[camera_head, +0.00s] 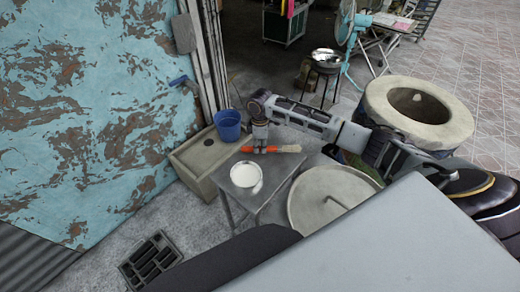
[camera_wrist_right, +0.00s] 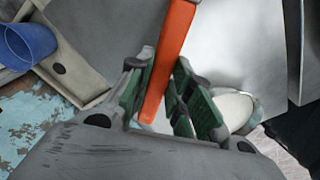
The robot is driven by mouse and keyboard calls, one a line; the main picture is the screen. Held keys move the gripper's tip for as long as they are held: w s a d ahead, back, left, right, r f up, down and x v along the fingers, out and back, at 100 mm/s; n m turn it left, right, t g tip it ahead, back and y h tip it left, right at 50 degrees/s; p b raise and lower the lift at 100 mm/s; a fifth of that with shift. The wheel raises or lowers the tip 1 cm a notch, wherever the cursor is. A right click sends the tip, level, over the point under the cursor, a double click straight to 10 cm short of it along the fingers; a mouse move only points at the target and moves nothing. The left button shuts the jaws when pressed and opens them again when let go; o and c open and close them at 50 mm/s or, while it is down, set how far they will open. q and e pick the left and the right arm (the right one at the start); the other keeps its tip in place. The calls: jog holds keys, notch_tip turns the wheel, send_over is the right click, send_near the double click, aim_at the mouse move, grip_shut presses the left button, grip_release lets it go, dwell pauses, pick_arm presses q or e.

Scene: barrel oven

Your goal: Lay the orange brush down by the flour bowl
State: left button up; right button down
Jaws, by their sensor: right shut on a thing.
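The orange brush (camera_head: 287,149) has an orange handle and pale bristles pointing right. My right gripper (camera_head: 259,148) is shut on its handle, near the far edge of the small grey table (camera_head: 270,189). The right wrist view shows the orange handle (camera_wrist_right: 168,55) between the green-padded fingers of the right gripper (camera_wrist_right: 163,78). The white flour bowl (camera_head: 245,174) is on the table, on the near side of the brush and apart from it. It is partly hidden behind a finger in the wrist view (camera_wrist_right: 235,108). I cannot tell whether the brush touches the tabletop. My left gripper is out of view.
A blue bucket (camera_head: 228,125) stands on the stone basin ledge (camera_head: 197,160) left of the table. A round lidded vessel (camera_head: 308,204) is right of it, and the barrel oven (camera_head: 455,122) is further right. The tabletop right of the bowl is clear.

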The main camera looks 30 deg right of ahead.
jog(key=shift+f, duration=1.15)
jog(key=c, duration=1.3)
grip_release()
notch_tip(320, 180, up, 12)
